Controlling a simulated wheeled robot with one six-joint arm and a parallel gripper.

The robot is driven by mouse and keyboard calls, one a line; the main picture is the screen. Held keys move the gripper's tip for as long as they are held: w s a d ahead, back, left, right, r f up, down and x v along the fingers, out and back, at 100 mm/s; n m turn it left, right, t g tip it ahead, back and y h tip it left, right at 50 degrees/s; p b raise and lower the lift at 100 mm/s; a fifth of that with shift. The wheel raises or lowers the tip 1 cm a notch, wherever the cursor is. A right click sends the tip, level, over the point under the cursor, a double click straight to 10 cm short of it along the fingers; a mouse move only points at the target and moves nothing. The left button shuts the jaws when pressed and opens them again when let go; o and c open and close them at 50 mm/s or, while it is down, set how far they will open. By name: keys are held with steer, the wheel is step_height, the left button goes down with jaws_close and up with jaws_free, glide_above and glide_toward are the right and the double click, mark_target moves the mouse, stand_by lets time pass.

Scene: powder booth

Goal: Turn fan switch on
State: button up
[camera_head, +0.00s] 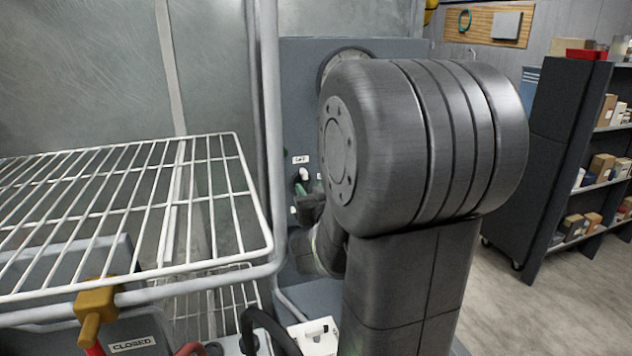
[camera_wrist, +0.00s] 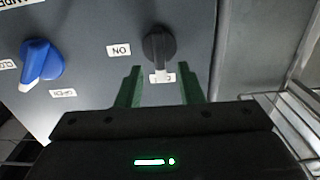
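A dark rotary knob (camera_wrist: 158,46), likely the fan switch, sits on a grey panel (camera_wrist: 93,35) in the wrist view. Its handle points down in the picture, toward a small white label (camera_wrist: 162,77) that I cannot read clearly. An upside-down ON label (camera_wrist: 119,50) is left of the knob. My gripper (camera_wrist: 160,88) is open, its two green fingers apart. The fingertips are just below the knob, one toward each side, with nothing between them. In the head view my arm hides most of the panel; a small label (camera_head: 300,159) shows beside it.
A blue knob (camera_wrist: 42,60) with a white pointer is left of my gripper on the same panel. In the head view a white wire rack (camera_head: 130,207) stands close on the left, with a yellow handle (camera_head: 96,306) below its edge. Shelving (camera_head: 567,150) stands at right, beyond open floor.

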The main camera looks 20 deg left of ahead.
mark_target(304, 182)
steer(key=shift+x, duration=1.4)
jaws_close()
